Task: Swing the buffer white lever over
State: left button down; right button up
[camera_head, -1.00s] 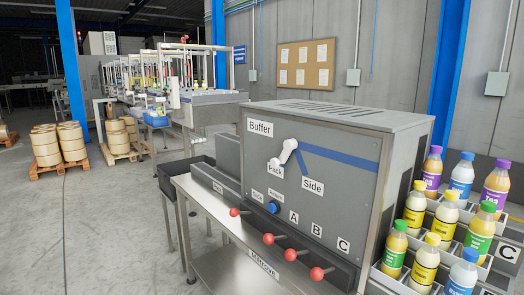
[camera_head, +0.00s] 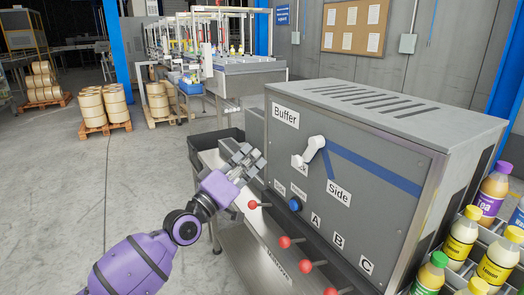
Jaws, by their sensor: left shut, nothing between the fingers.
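The white lever (camera_head: 311,149) is on the front of the grey machine box (camera_head: 360,170), under the "Buffer" label (camera_head: 286,115). Its upper end is at the start of the blue stripe, and its lower end reaches down-left, partly over the "Pack" label (camera_head: 299,163). The "Side" label (camera_head: 338,192) is below and right of it. My left gripper (camera_head: 247,161), on a purple arm, is shut and empty, left of the lever and apart from it in the picture. My right gripper is not in view.
A blue button (camera_head: 295,205) and several red ball-ended levers (camera_head: 284,242) are low on the machine. Bottles (camera_head: 461,238) stand in a rack at the right. Pallets with drums (camera_head: 104,108) stand at the far left. The floor at the left is clear.

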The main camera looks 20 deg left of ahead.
aim_at(308, 151)
pick_arm(q)
jog(key=x, duration=1)
jog(key=s+d+f, duration=0.1)
jog(key=d+f+p, duration=0.1)
jog(key=f, duration=0.1)
jog(key=shift+s+d, duration=0.3)
jog(key=shift+s, duration=0.1)
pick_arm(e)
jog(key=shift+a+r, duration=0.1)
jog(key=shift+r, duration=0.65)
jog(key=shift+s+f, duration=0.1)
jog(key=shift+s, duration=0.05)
